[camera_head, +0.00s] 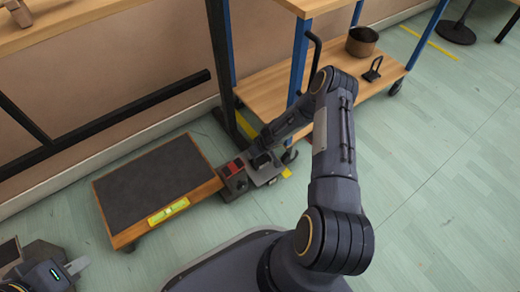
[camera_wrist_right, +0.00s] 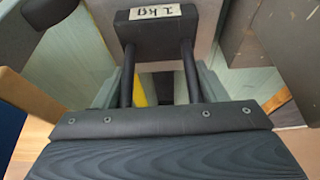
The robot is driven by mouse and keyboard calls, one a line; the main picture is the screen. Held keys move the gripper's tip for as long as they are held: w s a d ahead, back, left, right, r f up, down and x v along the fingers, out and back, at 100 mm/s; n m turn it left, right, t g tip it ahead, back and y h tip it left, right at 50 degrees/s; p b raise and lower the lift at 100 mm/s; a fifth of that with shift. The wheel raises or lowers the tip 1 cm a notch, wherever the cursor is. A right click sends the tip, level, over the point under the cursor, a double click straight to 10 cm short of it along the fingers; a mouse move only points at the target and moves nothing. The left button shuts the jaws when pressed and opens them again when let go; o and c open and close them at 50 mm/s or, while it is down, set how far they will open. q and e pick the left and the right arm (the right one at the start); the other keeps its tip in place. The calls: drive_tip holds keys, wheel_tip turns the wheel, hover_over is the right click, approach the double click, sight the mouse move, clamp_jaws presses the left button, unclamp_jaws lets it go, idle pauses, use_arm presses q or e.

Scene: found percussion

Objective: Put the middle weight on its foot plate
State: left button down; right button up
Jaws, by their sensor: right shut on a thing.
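In the right wrist view a black weight (camera_wrist_right: 120,28) has a pale label that reads 1 KG, upside down. Two dark posts run from it toward my right gripper (camera_wrist_right: 160,118), which is shut on it. In the head view that gripper is at the end of the arm, beside a small grey unit (camera_head: 238,184) with a red patch; the held weight cannot be made out there. Another black weight with a loop handle (camera_head: 373,70) stands on the low shelf. My left gripper (camera_head: 76,267) is at the lower left, its jaws unclear. I cannot tell which surface is the foot plate.
A low wood-framed platform with a dark top (camera_head: 150,185) and a yellow-green label stands left of the grey unit. A brown pot (camera_head: 362,42) is on the wooden low shelf (camera_head: 265,95). A dark upright post and blue legs are close to my right arm.

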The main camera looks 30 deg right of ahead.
drive_tip(key=shift+f, duration=0.25)
drive_tip(key=o, duration=1.8)
drive_tip(key=shift+c, duration=0.2)
drive_tip(key=p+v, duration=0.3)
drive_tip(key=v, duration=0.9)
drive_tip(key=shift+p, duration=0.4)
drive_tip(key=shift+s, duration=0.1)
